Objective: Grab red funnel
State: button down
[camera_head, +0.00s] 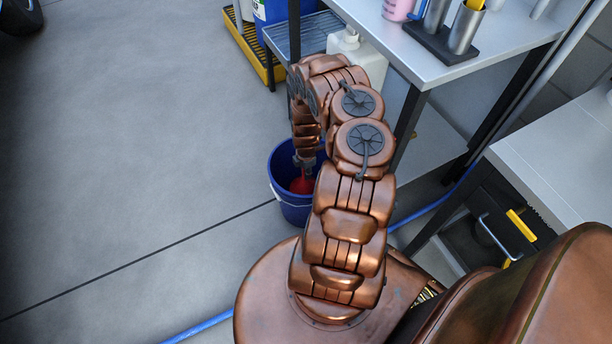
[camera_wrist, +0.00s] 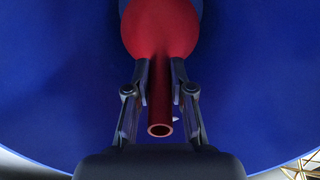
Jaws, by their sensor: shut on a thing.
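The red funnel (camera_head: 302,184) is inside a blue bucket (camera_head: 288,205) on the floor. In the wrist view the funnel's wide part (camera_wrist: 160,35) is at the top and its open tube end points toward the camera. My gripper (camera_wrist: 161,68) is shut on the funnel, one finger on each side of the tube near the wide part. The bucket's blue inside (camera_wrist: 60,80) fills most of the wrist view. In the head view my arm reaches down into the bucket and hides part of the funnel and the fingertips.
A table with metal cups (camera_head: 464,30) stands at the upper right, a white jug (camera_head: 352,45) below its edge. A yellow-edged tray (camera_head: 250,48) with a blue container is at the back. A blue hose (camera_head: 440,203) lies on the floor.

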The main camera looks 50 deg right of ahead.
notch_tip(320, 180, up, 12)
jog(key=p, duration=0.6)
jog(key=shift+f, duration=0.15)
jog(key=shift+r+p, duration=0.4)
jog(key=shift+r, duration=0.7)
notch_tip(320, 180, up, 10)
jog(key=p, duration=1)
jog(key=shift+r, duration=0.25)
